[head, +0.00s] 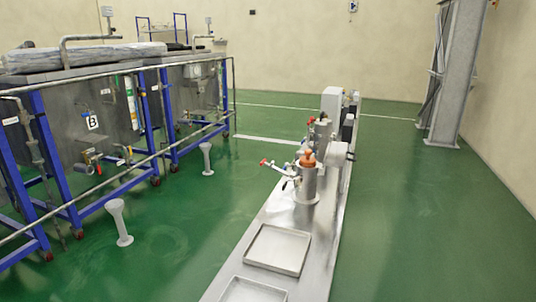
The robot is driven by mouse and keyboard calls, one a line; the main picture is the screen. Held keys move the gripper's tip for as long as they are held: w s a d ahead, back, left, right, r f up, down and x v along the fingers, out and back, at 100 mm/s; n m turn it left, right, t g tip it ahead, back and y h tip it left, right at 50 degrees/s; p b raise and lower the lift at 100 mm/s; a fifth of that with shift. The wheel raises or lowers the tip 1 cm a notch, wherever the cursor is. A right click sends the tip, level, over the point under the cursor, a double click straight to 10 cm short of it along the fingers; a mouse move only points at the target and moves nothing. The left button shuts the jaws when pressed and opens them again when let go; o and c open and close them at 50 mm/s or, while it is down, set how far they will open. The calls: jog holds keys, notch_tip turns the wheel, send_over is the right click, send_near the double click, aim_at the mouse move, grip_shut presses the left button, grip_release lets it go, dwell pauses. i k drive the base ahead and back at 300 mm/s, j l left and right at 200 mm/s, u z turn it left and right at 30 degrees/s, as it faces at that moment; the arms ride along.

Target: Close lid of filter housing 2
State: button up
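A steel cylindrical filter housing (306,187) stands upright on the narrow metal bench. An orange piece (307,159) shows at its top. A round grey lid-like part (338,154) is at its upper right, off to the side of the opening, so this housing looks open. A second metal housing (322,132) stands behind it, partly hidden; its lid state is too small to tell. I see no readable number on either housing, so I cannot tell which is number 2. My gripper is not in view.
Red-handled valves (268,163) stick out left of the near housing. Two shallow trays, one a metal tray (278,249), lie on the bench's near end. Blue-framed tanks (95,125) and white floor posts (119,222) stand left. Green floor right of the bench is clear up to a grey column (455,75).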

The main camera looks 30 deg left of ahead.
aim_at(329, 159)
jog(key=i+l+u, duration=0.25)
jog(key=u, duration=0.25)
jog(key=i+l+u, duration=0.6)
jog(key=l+u, duration=0.2)
jog(key=u, duration=0.15)
jog(key=i+l+u, duration=0.2)
jog(key=i+l, duration=0.15)
jog(key=l, duration=0.15)
